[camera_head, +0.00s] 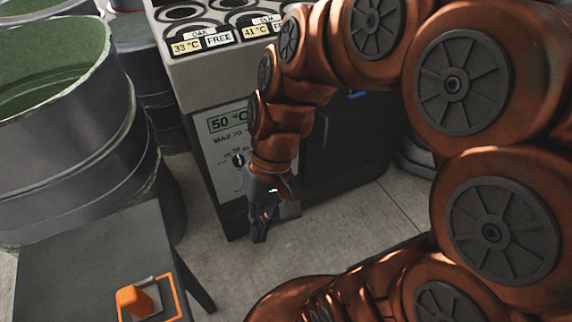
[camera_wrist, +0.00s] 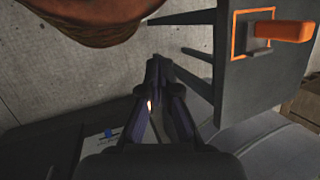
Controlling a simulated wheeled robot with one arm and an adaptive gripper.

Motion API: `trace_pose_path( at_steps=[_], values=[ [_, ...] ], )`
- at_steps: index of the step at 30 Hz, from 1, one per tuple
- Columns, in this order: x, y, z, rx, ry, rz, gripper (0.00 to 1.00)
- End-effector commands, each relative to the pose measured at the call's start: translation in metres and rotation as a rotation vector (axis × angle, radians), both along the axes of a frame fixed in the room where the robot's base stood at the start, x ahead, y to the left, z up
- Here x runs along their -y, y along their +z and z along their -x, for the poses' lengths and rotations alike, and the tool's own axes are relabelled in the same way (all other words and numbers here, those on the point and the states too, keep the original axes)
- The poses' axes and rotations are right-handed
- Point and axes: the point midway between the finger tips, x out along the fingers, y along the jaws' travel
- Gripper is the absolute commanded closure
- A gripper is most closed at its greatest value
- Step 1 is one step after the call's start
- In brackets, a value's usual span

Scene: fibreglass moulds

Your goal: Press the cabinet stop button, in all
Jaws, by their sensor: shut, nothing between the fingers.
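The cabinet (camera_head: 200,85) stands at the centre of the head view. Its pale front panel (camera_head: 225,172) carries a display reading 50 °C, a MAX 70 label and a small black dial (camera_head: 238,160). I cannot make out a stop button; part of the panel is behind my arm. My gripper (camera_head: 258,238) points down in front of the lower panel, its fingers shut and empty. Whether it touches the cabinet I cannot tell.
A dark table (camera_head: 85,255) at front left bears an orange-handled item (camera_head: 135,300) inside an orange outline; it also shows in the wrist view (camera_wrist: 284,31). Grey drums (camera_head: 65,160) stand left. Round wells labelled 33 °C and 41 °C top the cabinet. Floor (camera_head: 345,225) at right is clear.

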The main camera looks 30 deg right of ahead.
Motion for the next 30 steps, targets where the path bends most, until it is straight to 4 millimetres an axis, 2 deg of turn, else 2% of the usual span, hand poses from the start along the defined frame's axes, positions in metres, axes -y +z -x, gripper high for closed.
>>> trace_pose_path(
  at_steps=[1, 8, 11, 16, 20, 23, 27, 30],
  values=[
    [-0.004, -0.027, -0.012, -0.016, -0.039, -0.055, 1.00],
    [-0.010, -0.077, -0.072, -0.047, -0.219, -0.297, 1.00],
    [-0.003, -0.098, -0.100, -0.049, -0.309, -0.401, 1.00],
    [0.023, -0.136, -0.150, -0.041, -0.477, -0.578, 1.00],
    [0.057, -0.167, -0.186, -0.021, -0.620, -0.705, 1.00],
    [0.090, -0.195, -0.211, 0.001, -0.734, -0.801, 1.00],
    [0.148, -0.237, -0.238, 0.042, -0.905, -0.926, 1.00],
    [0.192, -0.266, -0.251, 0.077, -1.021, -1.001, 1.00]
  ],
)
